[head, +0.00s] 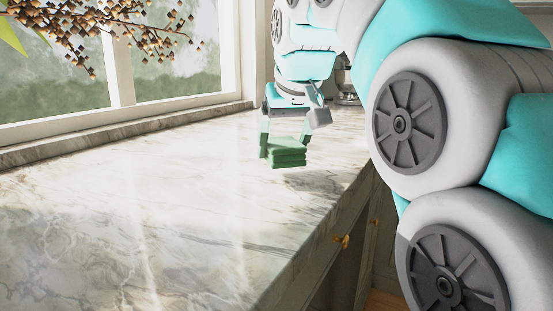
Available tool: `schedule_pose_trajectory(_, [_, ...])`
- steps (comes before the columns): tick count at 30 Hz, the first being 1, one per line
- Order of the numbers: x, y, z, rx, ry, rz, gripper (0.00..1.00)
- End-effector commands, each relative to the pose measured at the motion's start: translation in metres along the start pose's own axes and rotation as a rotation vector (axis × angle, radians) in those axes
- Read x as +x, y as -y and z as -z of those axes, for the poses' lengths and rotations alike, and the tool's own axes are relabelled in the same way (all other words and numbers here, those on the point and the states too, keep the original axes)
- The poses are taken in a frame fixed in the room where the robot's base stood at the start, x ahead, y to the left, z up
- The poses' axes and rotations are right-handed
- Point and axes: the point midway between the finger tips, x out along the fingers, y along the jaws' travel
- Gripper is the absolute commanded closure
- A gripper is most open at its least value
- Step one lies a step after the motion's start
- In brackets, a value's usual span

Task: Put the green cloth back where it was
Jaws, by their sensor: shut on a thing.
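The green cloth (288,157) is a small folded stack in the head view, at the far part of the marble counter. My gripper (284,140) points down over it, with its fingers at the left and right sides of the cloth, and is shut on it. I cannot tell for sure whether the cloth's underside touches the counter or hangs just above it. No basket shows in this view.
The marble counter (130,225) is bare and clear at the left and front. A window (170,60) runs along its left side, with a berry branch (130,25) at the top left. A metal object (345,85) stands behind my arm. Cabinet fronts with brass knobs (341,240) lie below the right edge.

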Motion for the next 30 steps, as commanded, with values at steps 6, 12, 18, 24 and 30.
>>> schedule_pose_trajectory(6, [0.004, 0.001, 0.001, 0.0, 0.0, 0.0, 0.73])
schedule_pose_trajectory(12, [0.017, 0.001, -0.007, 0.0, 0.0, 0.0, 0.73])
schedule_pose_trajectory(18, [0.03, 0.001, -0.015, 0.0, -0.002, 0.0, 0.73])
schedule_pose_trajectory(24, [0.031, 0.001, -0.015, 0.0, -0.003, 0.0, 0.73])
schedule_pose_trajectory(30, [0.034, 0.001, -0.018, 0.0, -0.002, 0.0, 0.73])
